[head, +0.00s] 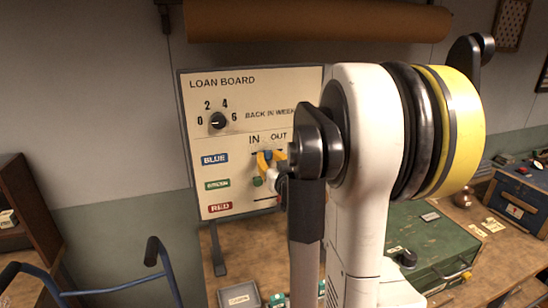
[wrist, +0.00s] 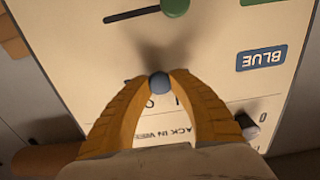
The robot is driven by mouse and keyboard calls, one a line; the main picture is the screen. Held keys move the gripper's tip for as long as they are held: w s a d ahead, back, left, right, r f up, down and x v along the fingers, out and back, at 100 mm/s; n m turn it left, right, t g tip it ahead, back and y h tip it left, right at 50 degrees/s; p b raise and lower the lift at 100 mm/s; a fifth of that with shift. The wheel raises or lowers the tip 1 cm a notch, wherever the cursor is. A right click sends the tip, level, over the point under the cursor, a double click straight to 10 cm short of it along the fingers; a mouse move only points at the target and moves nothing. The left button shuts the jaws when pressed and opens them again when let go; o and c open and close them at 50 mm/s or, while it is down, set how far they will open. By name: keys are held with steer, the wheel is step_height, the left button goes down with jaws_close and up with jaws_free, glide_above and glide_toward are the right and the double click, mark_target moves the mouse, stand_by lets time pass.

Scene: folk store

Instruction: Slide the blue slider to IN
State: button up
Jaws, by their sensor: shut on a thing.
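The loan board (head: 228,92) is a cream panel with IN and OUT headings and rows labelled BLUE (head: 214,159), GREEN and RED. My gripper (head: 268,155) is at the BLUE row, below the headings. In the wrist view, which shows the board upside down, its two orange fingers (wrist: 159,82) are shut on the round blue slider knob (wrist: 159,84). The BLUE label (wrist: 262,57) is to the right there. In the head view my gripper and arm cover the knob and much of the row, so its exact place along the track cannot be told.
The green slider knob (wrist: 175,6) is close by in the adjacent row. A black rotary dial (head: 218,121) is above the rows. A workbench (head: 212,268) with a green case (head: 440,248) extends below and right. A blue-framed cart (head: 112,285) stands lower left.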

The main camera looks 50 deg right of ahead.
mark_target(255, 153)
steer(key=shift+w+a, duration=0.4)
steer(key=shift+a, duration=0.3)
steer(key=shift+w+a, duration=0.35)
steer(key=shift+a, duration=0.35)
steer(key=o, duration=1.1)
steer(key=v, duration=0.9)
